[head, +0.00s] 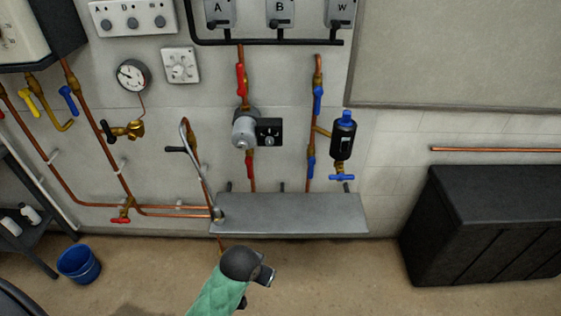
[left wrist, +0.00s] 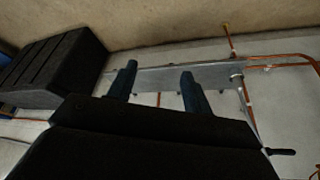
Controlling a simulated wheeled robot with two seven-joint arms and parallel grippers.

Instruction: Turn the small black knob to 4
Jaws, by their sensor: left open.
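A grey pump (head: 245,128) sits on a copper pipe on the wall, between two red-handled valves. A black control box (head: 269,131) is on its right side. The box has a small dark knob (head: 269,141) low on its face with pale marks; its setting is too small to read. My left gripper (head: 266,276) is low in the head view, in front of and below the grey shelf, well apart from the knob. In the left wrist view its two fingers (left wrist: 158,76) stand apart with nothing between them. The knob is not visible there.
The grey shelf (head: 288,213) juts out below the pump; a curved metal tube (head: 188,136) rises at its left end. A black filter with a blue cap (head: 343,135) hangs right of the pump. A black chest (head: 485,225) stands right, a blue bucket (head: 78,264) left.

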